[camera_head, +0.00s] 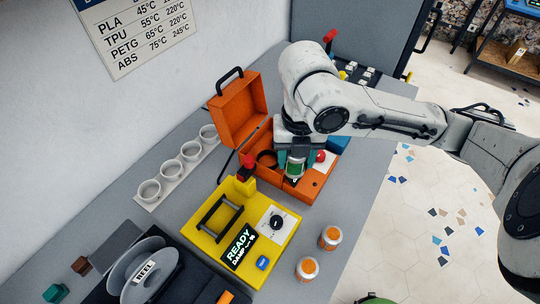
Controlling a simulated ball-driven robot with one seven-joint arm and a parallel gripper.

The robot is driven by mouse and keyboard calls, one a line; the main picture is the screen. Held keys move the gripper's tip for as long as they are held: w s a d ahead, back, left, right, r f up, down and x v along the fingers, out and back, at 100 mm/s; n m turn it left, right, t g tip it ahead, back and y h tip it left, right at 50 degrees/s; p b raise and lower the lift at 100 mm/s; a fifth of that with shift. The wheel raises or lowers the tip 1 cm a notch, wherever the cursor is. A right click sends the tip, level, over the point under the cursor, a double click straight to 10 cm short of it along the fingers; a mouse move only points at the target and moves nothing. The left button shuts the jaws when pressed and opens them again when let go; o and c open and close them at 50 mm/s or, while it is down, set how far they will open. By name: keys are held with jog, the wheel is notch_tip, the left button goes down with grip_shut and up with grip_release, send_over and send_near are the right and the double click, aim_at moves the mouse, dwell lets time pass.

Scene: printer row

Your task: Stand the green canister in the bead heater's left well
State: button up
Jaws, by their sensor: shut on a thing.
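The green canister (295,168) is upright between the fingers of my gripper (295,162), which is shut on it. The gripper points down over the open orange case (308,190), which looks like the bead heater. A dark round ring (266,158) shows in the case just left of the gripper and looks like a well; the canister is to the right of it. My gripper and wrist hide much of the case's middle, including any second well. I cannot tell whether the canister's base touches the case or hangs above it.
The case's raised lid (238,112) stands behind left. A red knob (320,156) is right of the gripper. A yellow READY device (212,223) stands in front, with two orange-topped jars (330,238) to its right. A white cup rack (178,172) lies along the wall.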

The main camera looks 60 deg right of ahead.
jog(key=shift+w+d+f+b, duration=0.15)
jog(key=shift+w+f+b, duration=0.4)
jog(key=shift+b, duration=1.75)
jog(key=w+d+f, duration=0.1)
jog(key=w+f, duration=0.1)
jog(key=w, duration=0.1)
jog(key=w+d+f, duration=0.2)
jog(key=w, duration=0.1)
jog(key=w+d+f, duration=0.2)
jog(key=w+f, duration=0.1)
jog(key=shift+w+p, duration=0.2)
jog(key=shift+p, duration=0.1)
jog(key=shift+w+d+f, duration=0.25)
jog(key=shift+w+f, duration=0.15)
jog(key=shift+f, duration=0.3)
jog(key=shift+f+p, duration=0.4)
jog(key=shift+f, duration=1)
jog(key=shift+f, duration=0.2)
jog(key=o, duration=1.1)
